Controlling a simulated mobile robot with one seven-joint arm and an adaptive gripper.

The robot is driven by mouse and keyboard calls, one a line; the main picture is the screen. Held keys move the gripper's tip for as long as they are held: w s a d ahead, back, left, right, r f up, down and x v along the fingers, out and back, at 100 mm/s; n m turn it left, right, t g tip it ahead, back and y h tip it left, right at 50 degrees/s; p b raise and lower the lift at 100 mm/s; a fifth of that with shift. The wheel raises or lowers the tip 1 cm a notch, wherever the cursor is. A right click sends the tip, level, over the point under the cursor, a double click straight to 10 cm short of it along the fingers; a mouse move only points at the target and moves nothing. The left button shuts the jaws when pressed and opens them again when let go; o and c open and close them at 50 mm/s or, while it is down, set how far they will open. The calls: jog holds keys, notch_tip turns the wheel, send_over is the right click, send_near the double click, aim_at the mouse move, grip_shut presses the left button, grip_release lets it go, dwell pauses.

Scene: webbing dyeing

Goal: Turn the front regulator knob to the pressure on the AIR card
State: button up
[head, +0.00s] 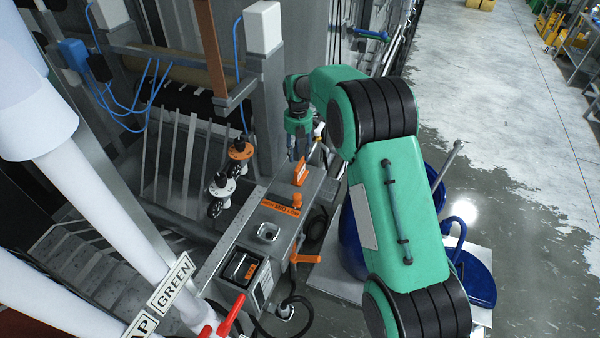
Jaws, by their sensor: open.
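I cannot make out which card is the AIR card, or any pressure reading.
The grey housing (225,262) carries an orange "MID LOW" label (281,208), an orange lever (305,259) and a dark panel (240,267). White pipes (100,200) with a GREEN tag (171,283) cross the left. Blue drums (475,278) stand right.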

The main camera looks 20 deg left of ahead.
aim_at(300, 171)
jog(key=shift+f, duration=0.15)
jog(key=shift+f+p, duration=0.75)
jog(key=shift+f, duration=1.7)
grip_shut()
